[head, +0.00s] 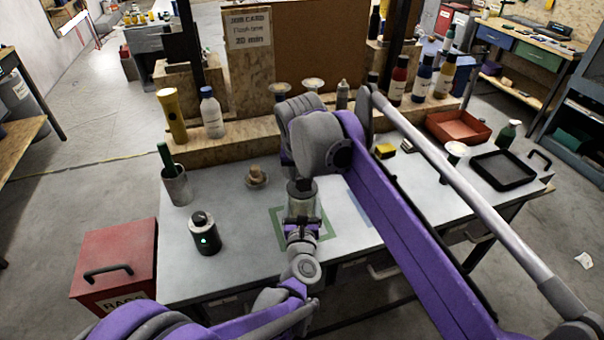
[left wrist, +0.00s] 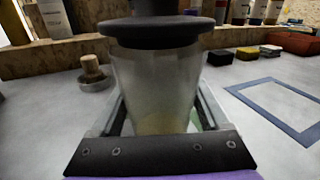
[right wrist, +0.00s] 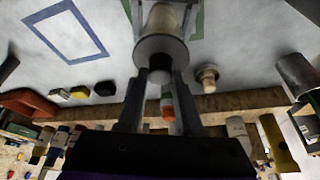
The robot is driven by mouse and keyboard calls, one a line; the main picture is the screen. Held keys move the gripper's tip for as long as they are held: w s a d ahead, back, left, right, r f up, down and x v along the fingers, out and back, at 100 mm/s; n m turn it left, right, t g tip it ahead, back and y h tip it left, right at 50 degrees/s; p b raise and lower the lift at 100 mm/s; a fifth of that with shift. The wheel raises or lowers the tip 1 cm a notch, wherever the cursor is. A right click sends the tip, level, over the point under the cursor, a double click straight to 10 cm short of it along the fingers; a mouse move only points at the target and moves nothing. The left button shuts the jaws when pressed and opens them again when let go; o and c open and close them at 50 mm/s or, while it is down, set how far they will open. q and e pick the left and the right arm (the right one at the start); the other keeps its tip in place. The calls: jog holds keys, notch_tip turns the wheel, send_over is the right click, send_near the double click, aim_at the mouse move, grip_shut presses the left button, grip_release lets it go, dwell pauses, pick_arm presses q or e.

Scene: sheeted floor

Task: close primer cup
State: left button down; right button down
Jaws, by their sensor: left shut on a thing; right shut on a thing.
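The primer cup (head: 302,207) is a translucent beige cup, upright over the green-outlined square on the bench. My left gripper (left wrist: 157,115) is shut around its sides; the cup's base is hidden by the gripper. A dark round lid (left wrist: 155,30) lies level across the cup's mouth. My right gripper (right wrist: 159,82) is over the cup, shut on the lid's dark knob (right wrist: 159,75). In the head view, my right arm hides part of the lid.
A wooden-topped stopper in a small dish (head: 257,177) stands left of the cup. A dark canister (head: 205,234) and a grey mug (head: 177,186) stand farther left. A blue-outlined square (left wrist: 280,105) on the right is bare. Bottles line the wooden shelf behind.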

jog(key=shift+f, duration=0.65)
jog(key=c, duration=0.5)
grip_release()
jog(key=v, duration=1.2)
jog(key=shift+a+r, duration=0.1)
pick_arm(q)
grip_release()
